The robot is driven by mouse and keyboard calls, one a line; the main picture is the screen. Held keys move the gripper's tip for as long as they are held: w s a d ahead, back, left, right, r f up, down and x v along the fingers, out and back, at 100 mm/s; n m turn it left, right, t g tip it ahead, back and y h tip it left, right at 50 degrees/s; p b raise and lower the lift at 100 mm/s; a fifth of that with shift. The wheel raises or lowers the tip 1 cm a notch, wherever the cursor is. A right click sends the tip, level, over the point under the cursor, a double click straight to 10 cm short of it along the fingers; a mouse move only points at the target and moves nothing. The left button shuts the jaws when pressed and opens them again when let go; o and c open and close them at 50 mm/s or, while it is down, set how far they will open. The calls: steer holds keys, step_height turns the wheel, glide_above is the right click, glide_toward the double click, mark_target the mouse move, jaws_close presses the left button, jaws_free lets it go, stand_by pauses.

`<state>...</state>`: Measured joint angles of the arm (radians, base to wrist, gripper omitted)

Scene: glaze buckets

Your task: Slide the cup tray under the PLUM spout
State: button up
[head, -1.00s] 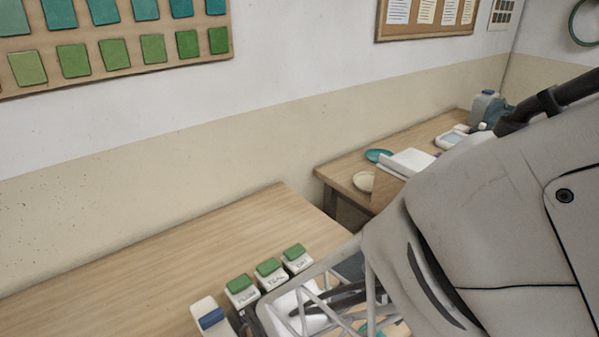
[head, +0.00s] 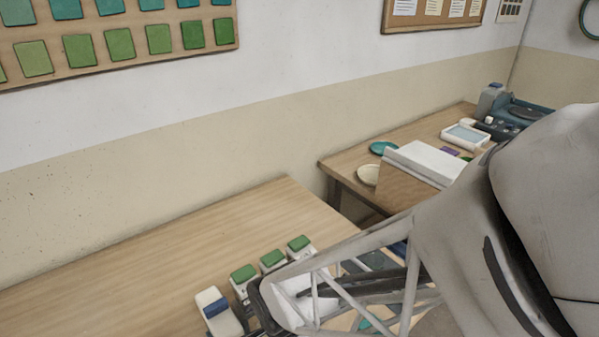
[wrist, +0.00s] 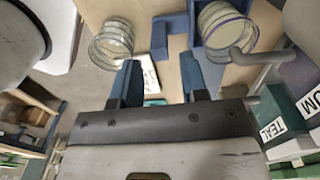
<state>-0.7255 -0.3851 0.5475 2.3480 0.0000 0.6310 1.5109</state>
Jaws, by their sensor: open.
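In the wrist view my gripper (wrist: 159,62) is open, its two blue fingers apart with nothing clearly held between them. Beyond the fingertips is a blue piece (wrist: 176,28) that seems part of the cup tray; its full outline is cut off. One clear cup (wrist: 112,44) is at left and another cup (wrist: 226,28) at right. A label ending in "UM" (wrist: 316,100) is at the right edge, beside the TEAL label (wrist: 271,130). In the head view my arm hides the gripper and tray.
A second table (head: 340,169) at the back right holds plates and devices.

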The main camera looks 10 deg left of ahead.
steer(key=shift+r, duration=1.75)
steer(key=shift+w+d+r, duration=0.2)
steer(key=shift+d+r, duration=0.1)
steer(key=shift+d, duration=0.05)
steer(key=d+r+n+t, duration=0.1)
steer(key=d+r+n, duration=0.3)
steer(key=d+r, duration=0.5)
steer(key=d+r+n+t, duration=0.1)
steer(key=d+r+n, duration=0.3)
steer(key=d+r, duration=0.5)
steer(key=d, duration=0.7)
steer(key=shift+w+r+n+t, duration=0.2)
steer(key=shift+r+n+t, duration=0.1)
steer(key=shift+r+n, duration=0.1)
